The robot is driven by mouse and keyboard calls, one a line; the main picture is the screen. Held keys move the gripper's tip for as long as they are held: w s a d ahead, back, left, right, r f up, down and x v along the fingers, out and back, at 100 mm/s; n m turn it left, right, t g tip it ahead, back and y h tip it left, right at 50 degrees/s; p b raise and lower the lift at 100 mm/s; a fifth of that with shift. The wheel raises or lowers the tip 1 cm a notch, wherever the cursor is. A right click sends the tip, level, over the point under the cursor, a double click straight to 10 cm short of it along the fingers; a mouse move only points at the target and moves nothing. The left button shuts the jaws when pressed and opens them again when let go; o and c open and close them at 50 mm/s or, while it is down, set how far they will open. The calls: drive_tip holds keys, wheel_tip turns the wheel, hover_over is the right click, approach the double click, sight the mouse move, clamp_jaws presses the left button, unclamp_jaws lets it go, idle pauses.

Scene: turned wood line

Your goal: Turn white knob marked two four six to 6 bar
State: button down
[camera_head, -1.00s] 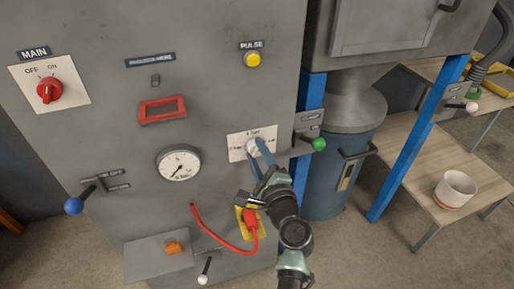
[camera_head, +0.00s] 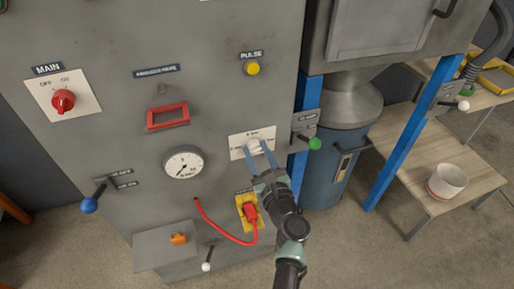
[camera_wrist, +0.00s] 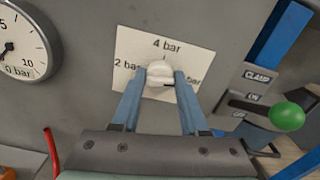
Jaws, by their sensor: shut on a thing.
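The white knob (camera_wrist: 160,73) sits on a white plate (camera_wrist: 128,48) on the grey cabinet front. The plate reads 2 bar at left and 4 bar at top; the right label shows only "bar", its number hidden by a finger. My gripper (camera_wrist: 164,80) is shut on the knob, one blue finger on each side. In the head view, my gripper (camera_head: 261,146) reaches the knob (camera_head: 254,145) from below. A short dark mark shows at the knob's lower right; I cannot tell its exact setting. A round gauge (camera_head: 183,163) is left of the plate.
A green-tipped clamp lever (camera_wrist: 287,116) stands close at right of my gripper. A red cable (camera_head: 222,232) runs to a yellow socket (camera_head: 242,201) below the plate. A blue post (camera_head: 302,130) edges the cabinet. The yellow pulse button (camera_head: 252,68) is above.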

drive_tip(key=shift+m+p, duration=0.35)
drive_tip(key=shift+m, duration=0.45)
drive_tip(key=shift+c, duration=2.1)
unclamp_jaws()
drive_tip(key=shift+s, duration=0.1)
drive_tip(key=p+v, duration=0.2)
drive_tip(key=v, duration=1.1)
